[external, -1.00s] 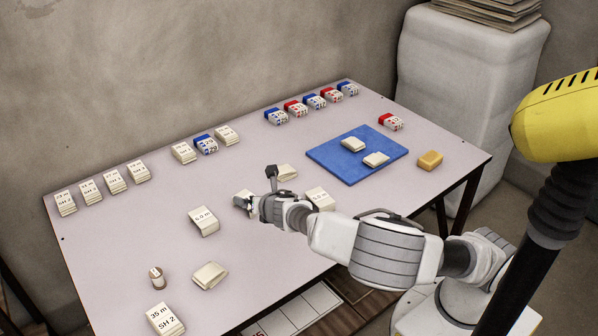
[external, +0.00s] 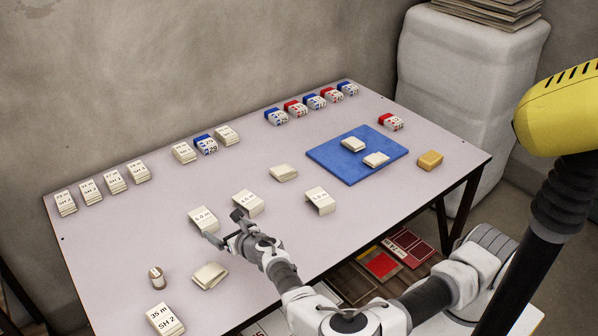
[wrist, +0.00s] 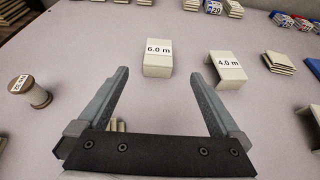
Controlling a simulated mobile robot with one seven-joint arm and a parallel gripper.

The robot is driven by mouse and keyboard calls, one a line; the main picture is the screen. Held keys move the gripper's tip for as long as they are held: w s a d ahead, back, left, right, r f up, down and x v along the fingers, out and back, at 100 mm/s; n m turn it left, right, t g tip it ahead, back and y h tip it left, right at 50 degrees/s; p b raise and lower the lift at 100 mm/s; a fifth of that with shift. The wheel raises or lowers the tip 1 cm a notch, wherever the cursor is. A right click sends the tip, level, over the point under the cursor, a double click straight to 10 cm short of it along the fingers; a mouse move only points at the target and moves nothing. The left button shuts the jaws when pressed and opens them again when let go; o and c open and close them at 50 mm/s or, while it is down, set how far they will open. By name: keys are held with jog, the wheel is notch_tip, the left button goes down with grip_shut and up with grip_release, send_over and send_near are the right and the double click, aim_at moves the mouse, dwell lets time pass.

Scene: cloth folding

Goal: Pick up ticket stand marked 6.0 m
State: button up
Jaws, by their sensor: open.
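The ticket stand marked 6.0 m (external: 203,221) is a cream folded block standing in the middle left of the table. In the wrist view the 6.0 m stand (wrist: 157,58) is straight ahead, just beyond the gap between my fingertips, its label readable. My gripper (external: 224,228) is open and empty, close on the near side of this stand. In the wrist view both fingers of my gripper (wrist: 158,76) are spread wide, with bare table between them. I cannot tell the height of the fingertips above the table.
A stand marked 4.0 m (wrist: 226,70) is close to the right, near one fingertip. A spool (external: 156,278) and a blank cream stack (external: 210,275) lie to the near left. A blue mat (external: 332,160) with two cream blocks and a yellow block (external: 430,160) are at right.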

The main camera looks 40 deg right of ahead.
aim_at(202, 216)
jog(key=b+x, duration=0.2)
jog(key=x, duration=1.2)
jog(key=shift+a, duration=0.1)
jog(key=shift+s, duration=0.1)
jog(key=c, duration=1.3)
jog(key=shift+c, duration=0.2)
